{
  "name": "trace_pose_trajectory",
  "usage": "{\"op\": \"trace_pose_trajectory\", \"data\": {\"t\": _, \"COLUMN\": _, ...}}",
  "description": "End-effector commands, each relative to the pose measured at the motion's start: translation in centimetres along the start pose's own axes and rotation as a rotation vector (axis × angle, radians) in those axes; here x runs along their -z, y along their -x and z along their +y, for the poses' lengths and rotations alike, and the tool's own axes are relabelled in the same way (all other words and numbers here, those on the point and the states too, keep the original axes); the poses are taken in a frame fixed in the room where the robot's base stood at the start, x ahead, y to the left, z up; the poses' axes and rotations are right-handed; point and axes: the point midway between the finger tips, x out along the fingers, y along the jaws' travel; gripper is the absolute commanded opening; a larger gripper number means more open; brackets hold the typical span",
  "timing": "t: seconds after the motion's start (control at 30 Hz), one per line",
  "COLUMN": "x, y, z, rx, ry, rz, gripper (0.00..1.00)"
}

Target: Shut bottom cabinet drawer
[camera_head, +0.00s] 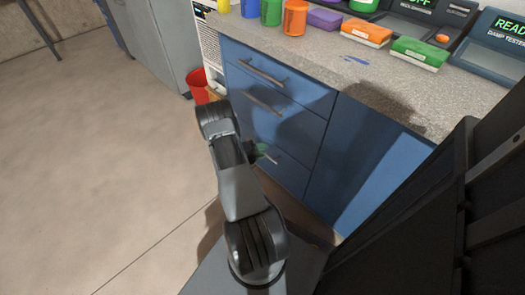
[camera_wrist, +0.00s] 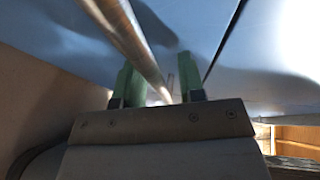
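The blue cabinet has a stack of drawers in the head view, and the bottom drawer (camera_head: 285,172) is the lowest, partly hidden behind my arm. I cannot tell whether its front is flush or slightly out. My gripper (camera_head: 258,151), with green fingers, is low at this drawer's front, by its handle (camera_head: 270,158). In the wrist view a metal bar handle (camera_wrist: 128,38) runs down between the two fingers of my gripper (camera_wrist: 155,88). The fingers stand apart with space around the bar; contact is unclear. The blue front (camera_wrist: 215,75) lies just beyond.
Two higher drawers with bar handles (camera_head: 264,73) look shut. The grey worktop (camera_head: 300,50) carries coloured containers and testers. A red bin (camera_head: 198,85) stands left of the cabinet. A wooden object (camera_wrist: 297,140) shows at lower right in the wrist view. Open floor (camera_head: 100,160) lies left.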

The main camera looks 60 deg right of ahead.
Motion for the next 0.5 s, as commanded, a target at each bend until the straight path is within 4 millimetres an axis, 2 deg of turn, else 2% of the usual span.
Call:
{"op": "trace_pose_trajectory", "data": {"t": 0.17, "x": 0.0, "y": 1.5, "z": -0.2, "rx": 0.0, "ry": 0.001, "rz": -0.002, "gripper": 0.36}}
{"op": "trace_pose_trajectory", "data": {"t": 0.5, "x": 0.0, "y": 8.2, "z": -0.2, "rx": 0.0, "ry": 0.0, "rz": -0.002, "gripper": 0.36}}
